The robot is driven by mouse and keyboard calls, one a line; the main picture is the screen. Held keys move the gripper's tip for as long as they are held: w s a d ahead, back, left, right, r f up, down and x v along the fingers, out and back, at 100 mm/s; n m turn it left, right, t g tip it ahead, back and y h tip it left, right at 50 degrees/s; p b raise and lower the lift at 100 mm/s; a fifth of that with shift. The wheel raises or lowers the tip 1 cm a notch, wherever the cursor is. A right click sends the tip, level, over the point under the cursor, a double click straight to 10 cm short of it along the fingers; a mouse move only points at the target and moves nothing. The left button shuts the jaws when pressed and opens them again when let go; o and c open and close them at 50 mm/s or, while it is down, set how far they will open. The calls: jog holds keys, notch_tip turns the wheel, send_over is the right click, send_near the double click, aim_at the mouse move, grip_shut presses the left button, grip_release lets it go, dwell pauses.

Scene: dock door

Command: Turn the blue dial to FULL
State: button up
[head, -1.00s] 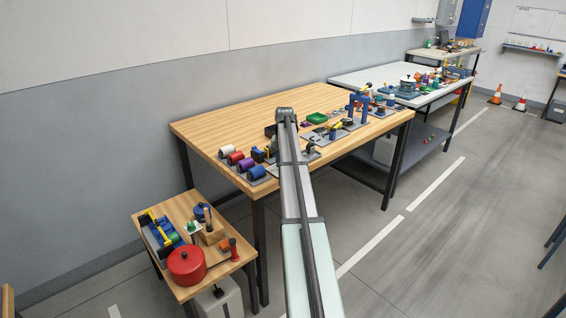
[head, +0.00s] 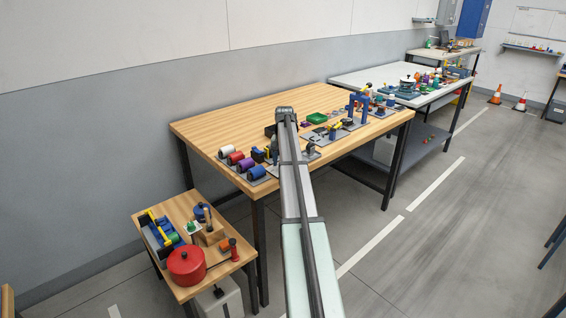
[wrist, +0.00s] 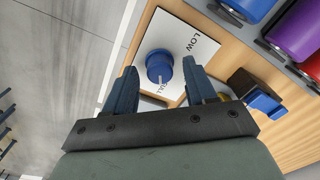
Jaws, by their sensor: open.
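In the wrist view the blue dial (wrist: 159,68) stands on a white plate (wrist: 172,32). The plate bears the word LOW at its upper right and a partly hidden word, apparently FULL, just below the dial. My gripper (wrist: 159,64) is open, with one dark blue finger on each side of the dial in the picture. I see no clear contact, and the depth between fingertips and dial is hard to tell. In the head view my arm reaches over the wooden table (head: 225,122), and the dial is hidden there.
The table edge and floor are left. A small table with a red pot (head: 187,266) stands front left.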

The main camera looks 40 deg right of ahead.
notch_tip(320, 180, up, 14)
jog(key=shift+s+f, duration=0.15)
jog(key=shift+f, duration=0.1)
dwell(0.7)
